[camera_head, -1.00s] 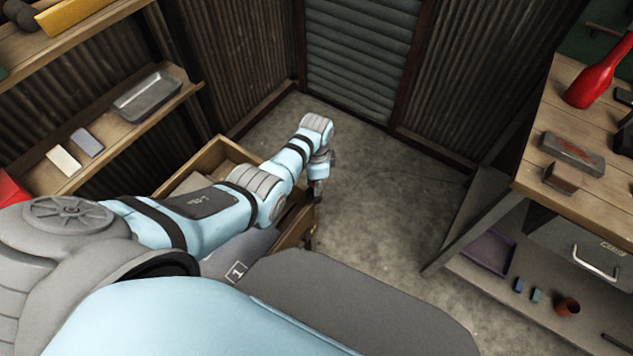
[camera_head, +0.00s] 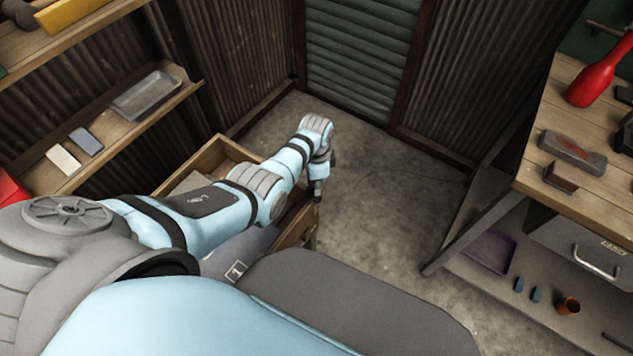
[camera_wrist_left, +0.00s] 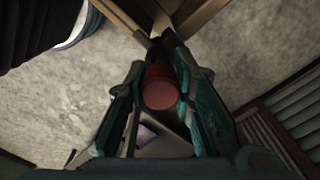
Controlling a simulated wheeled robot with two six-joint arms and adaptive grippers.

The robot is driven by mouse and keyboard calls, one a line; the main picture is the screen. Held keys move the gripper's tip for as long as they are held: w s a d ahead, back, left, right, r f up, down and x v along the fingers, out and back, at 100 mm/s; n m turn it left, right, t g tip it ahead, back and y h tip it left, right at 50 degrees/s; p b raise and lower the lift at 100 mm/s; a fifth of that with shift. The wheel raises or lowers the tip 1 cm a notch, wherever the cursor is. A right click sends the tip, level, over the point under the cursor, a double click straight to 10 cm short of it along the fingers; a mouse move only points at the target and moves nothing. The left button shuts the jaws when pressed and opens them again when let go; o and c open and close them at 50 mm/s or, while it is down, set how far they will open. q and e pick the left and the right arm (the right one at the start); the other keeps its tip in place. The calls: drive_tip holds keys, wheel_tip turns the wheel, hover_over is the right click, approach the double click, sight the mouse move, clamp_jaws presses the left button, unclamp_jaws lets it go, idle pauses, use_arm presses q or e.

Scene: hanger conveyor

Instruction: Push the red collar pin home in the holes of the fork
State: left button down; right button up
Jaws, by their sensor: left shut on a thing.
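The red collar pin (camera_wrist_left: 160,92) shows end-on as a round red piece between my left gripper's fingers in the left wrist view. My left gripper (camera_wrist_left: 158,105) is shut on it, one finger on each side. In the head view my left gripper (camera_head: 318,190) hangs pointing down at the near right corner of an open wooden drawer or box. The pin cannot be made out there. A small dark metal part (camera_wrist_left: 166,42) lies just beyond the pin at the wooden corner; I cannot tell whether it is the fork. The holes are hidden. My right gripper is not in view.
The wooden box (camera_head: 212,148) lies beneath my left forearm. A shelf (camera_head: 110,140) with a grey tray (camera_head: 147,94) is at left. A workbench (camera_head: 545,100) with a red bottle-shaped object (camera_head: 597,84) stands at right. The concrete floor (camera_head: 385,190) between is clear.

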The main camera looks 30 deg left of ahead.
use_arm(q)
drive_tip(key=shift+f+b, duration=0.55)
drive_tip(key=shift+f, duration=0.35)
idle(1.6)
drive_tip(key=shift+s+d+f, duration=0.1)
drive_tip(key=shift+s+f, duration=0.1)
drive_tip(key=shift+s, duration=0.1)
idle(0.8)
drive_tip(key=c, duration=1.3)
unclamp_jaws()
drive_tip(key=shift+w, duration=0.1)
drive_tip(key=shift+w, duration=0.15)
drive_tip(key=shift+r, duration=0.3)
wheel_tip(320, 180, up, 11)
drive_tip(key=shift+r, duration=0.2)
